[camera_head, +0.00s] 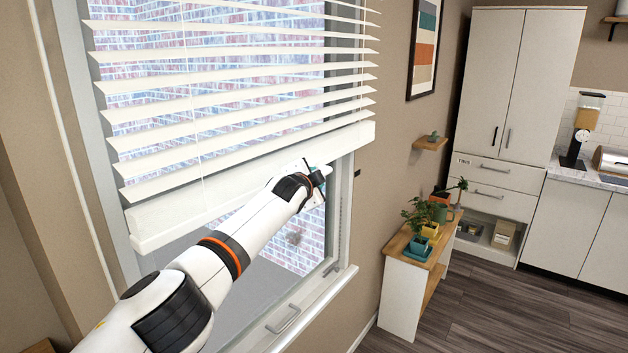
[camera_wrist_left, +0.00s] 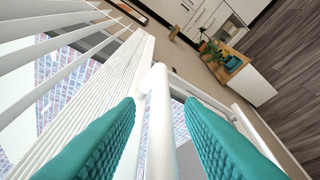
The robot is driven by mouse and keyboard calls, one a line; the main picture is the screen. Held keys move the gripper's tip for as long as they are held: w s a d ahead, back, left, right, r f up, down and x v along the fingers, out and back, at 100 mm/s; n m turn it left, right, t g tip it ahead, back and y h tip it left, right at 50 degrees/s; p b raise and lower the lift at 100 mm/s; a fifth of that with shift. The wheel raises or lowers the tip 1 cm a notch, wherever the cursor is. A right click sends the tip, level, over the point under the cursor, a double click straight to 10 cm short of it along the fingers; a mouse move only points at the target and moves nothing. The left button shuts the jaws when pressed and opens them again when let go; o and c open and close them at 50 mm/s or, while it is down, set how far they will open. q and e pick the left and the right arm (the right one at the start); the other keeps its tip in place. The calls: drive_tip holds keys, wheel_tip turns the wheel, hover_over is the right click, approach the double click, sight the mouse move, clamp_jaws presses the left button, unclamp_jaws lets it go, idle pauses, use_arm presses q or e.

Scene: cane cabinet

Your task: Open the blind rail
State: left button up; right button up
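The white blind with its bottom rail (camera_head: 353,135) hangs across the upper part of the window in the head view, lowered about halfway and a little slanted in the picture. My left arm reaches up from the bottom left, and my left gripper (camera_head: 318,176) is just below the rail's right part. In the left wrist view, the teal fingers of the left gripper (camera_wrist_left: 170,125) are apart. My right gripper is not in view.
Window frame (camera_head: 341,215) and a sill handle (camera_head: 283,320) lie below the blind. A wooden shelf unit with potted plants (camera_head: 422,225) stands to the right along the wall. A white cabinet (camera_head: 515,110) is beyond it. The floor on the right is clear.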

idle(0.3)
use_arm(q)
drive_tip(key=shift+s+a+r+b, duration=0.1)
drive_tip(key=shift+s+r+b, duration=0.1)
drive_tip(key=shift+s+b, duration=0.1)
drive_tip(key=shift+s+a+r+b, duration=0.1)
drive_tip(key=shift+s+a+b, duration=0.1)
drive_tip(key=shift+s+b, duration=0.2)
drive_tip(key=b+v, duration=0.4)
drive_tip(key=v, duration=0.6)
drive_tip(key=shift+s, duration=0.15)
drive_tip(key=shift+a+f, duration=0.1)
drive_tip(key=shift+f, duration=0.15)
